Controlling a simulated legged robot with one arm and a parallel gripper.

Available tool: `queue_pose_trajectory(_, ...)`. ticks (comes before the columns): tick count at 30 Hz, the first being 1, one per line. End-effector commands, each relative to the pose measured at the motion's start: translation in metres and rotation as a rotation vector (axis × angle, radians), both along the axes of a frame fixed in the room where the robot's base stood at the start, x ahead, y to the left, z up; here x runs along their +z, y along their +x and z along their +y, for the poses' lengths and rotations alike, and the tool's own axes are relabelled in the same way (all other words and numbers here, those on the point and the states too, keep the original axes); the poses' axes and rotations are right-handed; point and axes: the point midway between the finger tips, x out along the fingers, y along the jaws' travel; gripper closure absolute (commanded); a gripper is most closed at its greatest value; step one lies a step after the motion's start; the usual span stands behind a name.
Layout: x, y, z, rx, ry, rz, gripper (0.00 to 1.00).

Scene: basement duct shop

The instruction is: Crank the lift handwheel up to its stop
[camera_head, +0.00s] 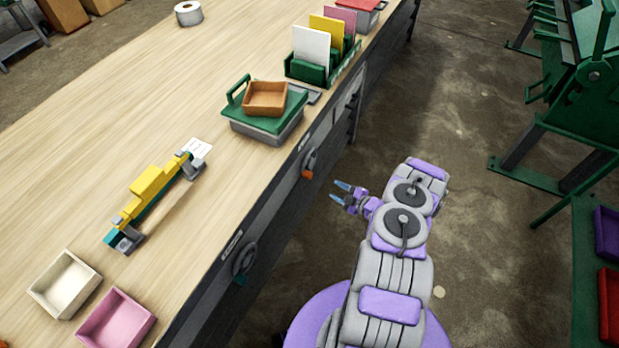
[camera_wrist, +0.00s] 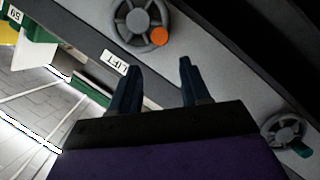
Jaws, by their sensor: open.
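The lift handwheel (camera_wrist: 138,20) is a grey spoked wheel with an orange knob (camera_wrist: 160,36). In the wrist view it is at the top, beside a white label (camera_wrist: 120,66) reading LIFT upside down. In the head view the handwheel (camera_head: 308,163) is on the bench's front face, seen edge-on, with its orange knob low. My gripper (camera_head: 341,193) is in front of the bench face, a little right of and below the wheel, apart from it. In the wrist view my gripper (camera_wrist: 158,68) has its two fingers spread, with nothing between them.
A second handwheel (camera_head: 243,260) with a green knob is nearer on the same face. On the bench (camera_head: 215,60) are a green-topped block with an orange tray (camera_head: 266,97), a yellow-and-green fixture (camera_head: 150,190) and small trays. A green machine (camera_head: 580,100) stands right; open floor lies between.

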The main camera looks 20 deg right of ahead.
Motion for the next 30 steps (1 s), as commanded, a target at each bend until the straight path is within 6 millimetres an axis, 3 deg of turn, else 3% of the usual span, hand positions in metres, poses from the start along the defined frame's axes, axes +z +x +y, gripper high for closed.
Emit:
queue_pose_trajectory(21, -0.038, 0.12, 0.049, 0.002, 0.0, -0.001, 0.54)
queue_pose_trajectory(30, -0.041, 0.137, 0.056, -0.001, 0.001, 0.001, 0.54)
